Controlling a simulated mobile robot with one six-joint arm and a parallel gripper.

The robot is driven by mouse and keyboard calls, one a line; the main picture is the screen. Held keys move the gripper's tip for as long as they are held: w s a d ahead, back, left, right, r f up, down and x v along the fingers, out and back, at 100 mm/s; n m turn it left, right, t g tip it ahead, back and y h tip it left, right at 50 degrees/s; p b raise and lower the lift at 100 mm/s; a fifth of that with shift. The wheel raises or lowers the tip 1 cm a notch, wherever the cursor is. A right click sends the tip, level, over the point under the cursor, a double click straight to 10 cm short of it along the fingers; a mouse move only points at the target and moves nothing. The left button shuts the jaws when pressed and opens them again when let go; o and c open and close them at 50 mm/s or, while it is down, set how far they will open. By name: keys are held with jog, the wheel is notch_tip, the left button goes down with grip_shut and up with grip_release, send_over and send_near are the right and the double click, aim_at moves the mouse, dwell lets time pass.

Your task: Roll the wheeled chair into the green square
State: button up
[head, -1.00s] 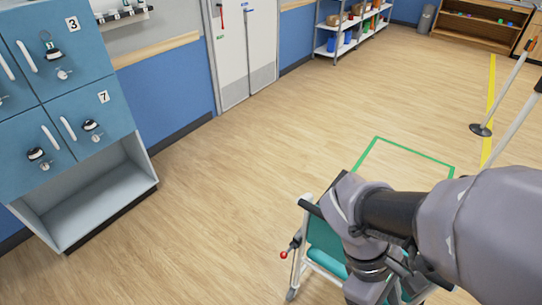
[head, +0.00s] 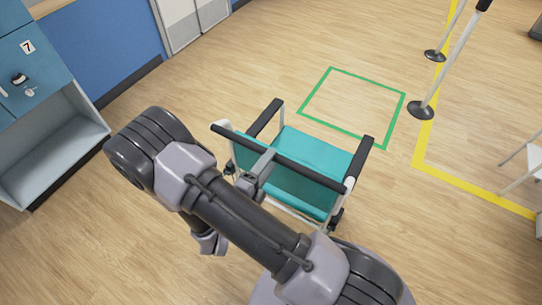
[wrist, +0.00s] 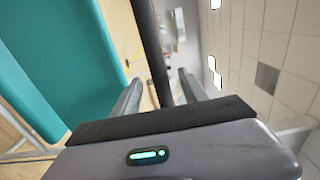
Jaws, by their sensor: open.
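The wheeled chair (head: 318,163) has a teal seat and back, black armrests and a black push bar (head: 305,171) across its back. It stands upright just on the near side of the green square (head: 367,81), a floor outline with a bare inside. My gripper (head: 259,172) is at the push bar, left of its middle. In the wrist view the bar (wrist: 148,45) runs between the two open fingers (wrist: 158,92), and the teal panel (wrist: 60,55) fills the left side. My arm hides part of the chair's lower frame and wheels.
Two posts with round black bases (head: 421,110) stand right of the square, by a yellow floor line (head: 470,185). A white-framed item (head: 525,165) is at the right edge. Blue lockers (head: 30,85) stand at the left. The floor between lockers and square is clear.

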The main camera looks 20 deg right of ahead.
jog(key=x, duration=0.3)
jog(key=shift+d, duration=0.2)
grip_shut()
dwell(1.2)
